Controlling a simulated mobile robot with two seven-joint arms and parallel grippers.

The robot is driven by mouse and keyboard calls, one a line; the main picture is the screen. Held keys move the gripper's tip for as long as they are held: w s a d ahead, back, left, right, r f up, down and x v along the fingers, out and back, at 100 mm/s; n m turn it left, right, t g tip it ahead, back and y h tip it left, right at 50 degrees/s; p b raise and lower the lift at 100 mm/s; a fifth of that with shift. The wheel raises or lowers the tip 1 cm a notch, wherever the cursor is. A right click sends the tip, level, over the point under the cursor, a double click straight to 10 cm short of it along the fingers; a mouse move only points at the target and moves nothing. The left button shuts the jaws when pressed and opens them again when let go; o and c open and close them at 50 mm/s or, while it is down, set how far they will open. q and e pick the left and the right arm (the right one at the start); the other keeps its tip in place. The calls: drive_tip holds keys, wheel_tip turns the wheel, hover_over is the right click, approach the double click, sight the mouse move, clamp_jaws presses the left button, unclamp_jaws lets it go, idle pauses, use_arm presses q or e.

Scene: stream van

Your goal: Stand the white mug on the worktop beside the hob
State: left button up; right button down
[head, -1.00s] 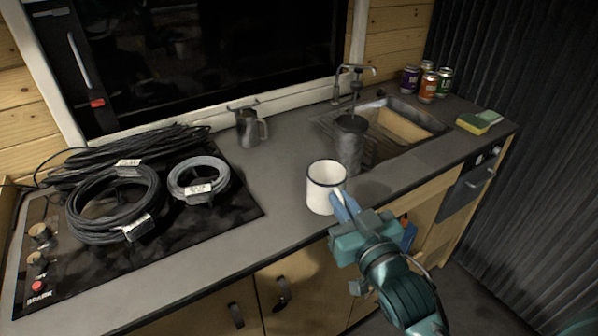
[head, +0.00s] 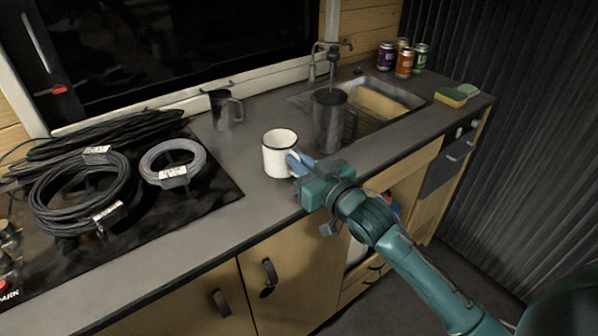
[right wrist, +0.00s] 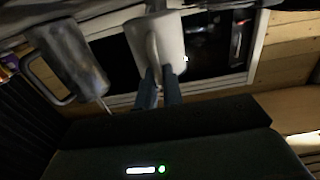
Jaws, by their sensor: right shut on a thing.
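The white mug (head: 279,155) with a dark rim is upright over the grey worktop (head: 225,178), between the hob (head: 190,208) and the sink. My right gripper (head: 297,163) is shut on the mug from its right side. In the right wrist view the blue fingertips (right wrist: 158,88) close on the mug's handle, and the mug (right wrist: 165,45) appears beyond them. I cannot tell whether its base touches the worktop. The hob's black surface carries coiled cables. My left gripper is out of view.
A metal pitcher (head: 329,121) stands right of the mug, near the sink (head: 386,104). A smaller metal jug (head: 223,109) stands behind. Cable coils (head: 80,190) cover the hob. Several cans (head: 404,62) and a sponge (head: 456,96) are at the far right. Worktop between hob and mug is clear.

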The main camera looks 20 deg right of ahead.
drive_tip(key=shift+f, duration=1.35)
drive_tip(key=c, duration=2)
unclamp_jaws()
drive_tip(key=shift+f, duration=0.2)
drive_tip(key=o, duration=0.5)
drive_tip(key=shift+c, duration=0.2)
drive_tip(key=shift+s+r, duration=0.1)
drive_tip(key=shift+r, duration=0.05)
